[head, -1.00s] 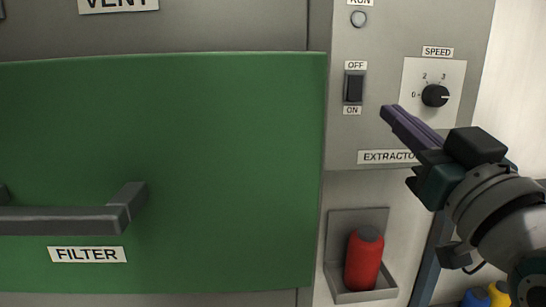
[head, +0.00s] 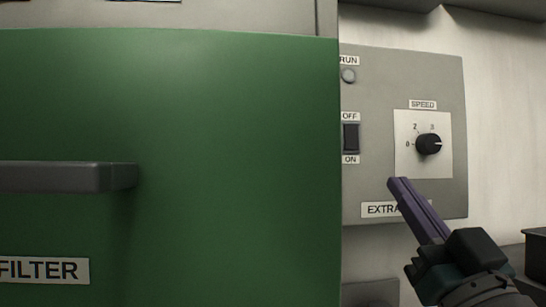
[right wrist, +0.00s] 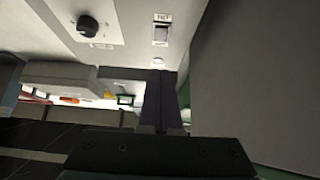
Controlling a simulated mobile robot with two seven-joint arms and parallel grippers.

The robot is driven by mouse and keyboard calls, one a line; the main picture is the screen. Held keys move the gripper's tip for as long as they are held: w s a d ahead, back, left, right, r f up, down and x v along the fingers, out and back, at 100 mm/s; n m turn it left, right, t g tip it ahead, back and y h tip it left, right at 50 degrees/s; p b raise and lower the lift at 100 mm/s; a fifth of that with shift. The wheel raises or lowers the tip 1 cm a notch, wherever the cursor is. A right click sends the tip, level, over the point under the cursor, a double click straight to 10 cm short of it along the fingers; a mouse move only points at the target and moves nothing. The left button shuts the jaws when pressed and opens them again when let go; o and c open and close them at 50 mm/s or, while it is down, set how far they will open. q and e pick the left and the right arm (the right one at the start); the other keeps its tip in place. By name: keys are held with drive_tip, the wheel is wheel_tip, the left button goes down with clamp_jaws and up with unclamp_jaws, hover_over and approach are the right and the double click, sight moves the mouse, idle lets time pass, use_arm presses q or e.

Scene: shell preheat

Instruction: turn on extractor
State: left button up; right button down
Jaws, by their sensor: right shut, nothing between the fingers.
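The extractor panel (head: 380,85) is a grey plate right of the green door. Its dark rocker switch (head: 351,137) sits between OFF above and ON below; I cannot tell which way it is tipped. The black speed knob (head: 428,144) has its white mark toward the right. The RUN lamp (head: 348,75) looks grey and unlit. My right gripper (head: 398,182) is shut and empty, below and right of the switch, apart from it. The right wrist view shows the fingers (right wrist: 160,100), the switch (right wrist: 160,33) and knob (right wrist: 88,26). My left gripper is out of view.
The green FILTER door (head: 220,150) with a grey bar handle (head: 65,177) fills the left and reaches close to the switch. A dark box (head: 535,252) stands at the far right. Pale wall shows right of the panel.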

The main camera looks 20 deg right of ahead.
approach(352, 140)
wheel_tip(352, 140, up, 4)
drive_tip(key=w, duration=0.3)
drive_tip(key=shift+w+d+f+b, duration=0.15)
drive_tip(key=shift+d+b, duration=0.25)
drive_tip(key=shift+w+d, duration=0.1)
drive_tip(key=shift+w, duration=0.4)
